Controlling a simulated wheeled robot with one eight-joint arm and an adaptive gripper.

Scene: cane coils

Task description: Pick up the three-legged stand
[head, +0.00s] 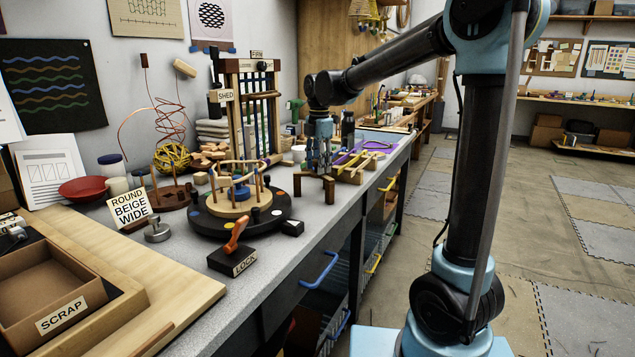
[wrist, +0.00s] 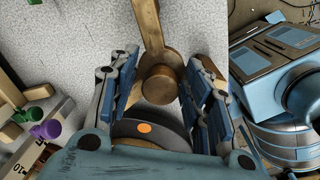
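The three-legged stand (head: 330,189) is a small brown wooden stand on the grey bench top, right of the round black turntable. Its dark legs show below my gripper (head: 319,160) in the head view; the gripper hides part of its top. In the wrist view the stand (wrist: 158,83) shows from above as a round hub with legs running out. My gripper (wrist: 160,98) is open above it, with one blue-padded finger on each side of the hub. A gap shows between hub and fingers; whether they reach down to its height I cannot tell.
The black turntable (head: 210,225) with a pegged wooden ring stands close on the left. A rack with coloured pegs (wrist: 45,128) is close by. The bench's front edge lies to the right.

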